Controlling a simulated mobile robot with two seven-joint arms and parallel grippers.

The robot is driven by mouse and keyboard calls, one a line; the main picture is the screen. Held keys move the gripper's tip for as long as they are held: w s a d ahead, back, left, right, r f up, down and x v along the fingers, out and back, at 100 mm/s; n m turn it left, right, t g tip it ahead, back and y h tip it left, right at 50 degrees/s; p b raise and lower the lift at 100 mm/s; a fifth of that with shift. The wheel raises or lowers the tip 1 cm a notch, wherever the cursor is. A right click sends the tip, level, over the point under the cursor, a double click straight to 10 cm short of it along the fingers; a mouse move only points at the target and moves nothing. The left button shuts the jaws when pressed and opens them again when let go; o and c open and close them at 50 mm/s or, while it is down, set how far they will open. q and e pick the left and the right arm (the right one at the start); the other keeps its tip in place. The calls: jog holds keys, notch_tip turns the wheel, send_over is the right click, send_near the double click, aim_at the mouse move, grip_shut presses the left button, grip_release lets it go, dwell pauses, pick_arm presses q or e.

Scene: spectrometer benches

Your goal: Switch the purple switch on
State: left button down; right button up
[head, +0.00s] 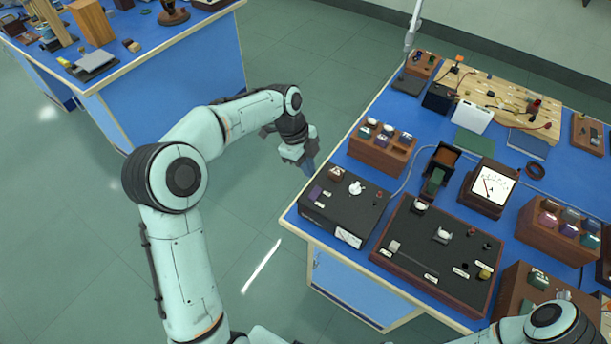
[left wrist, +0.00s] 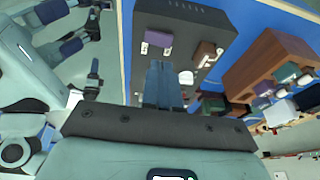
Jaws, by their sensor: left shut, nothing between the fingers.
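The purple switch (head: 316,192) is a small rocker on the left part of the top of a black box (head: 352,212), at the left end of the right-hand bench. It also shows in the left wrist view (left wrist: 158,40), beside a white label. My left gripper (head: 309,168) is shut and empty, just off the bench's left edge, behind the switch in the head view. In the left wrist view its closed blue fingers (left wrist: 165,84) point toward the box, apart from the switch as far as I can tell. My right gripper is out of view.
A brown switch (head: 337,173) and a white knob (head: 355,187) sit on the same box. A wooden block with several coloured switches (head: 382,150) stands behind it, and a dark panel (head: 437,256) lies to its right. The floor left of the bench is clear.

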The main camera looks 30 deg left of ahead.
pick_arm(q)
jog(key=v, duration=0.6)
jog(key=shift+w+d+r+p, duration=0.3)
jog(key=shift+r+p, duration=0.1)
jog(key=shift+r, duration=0.05)
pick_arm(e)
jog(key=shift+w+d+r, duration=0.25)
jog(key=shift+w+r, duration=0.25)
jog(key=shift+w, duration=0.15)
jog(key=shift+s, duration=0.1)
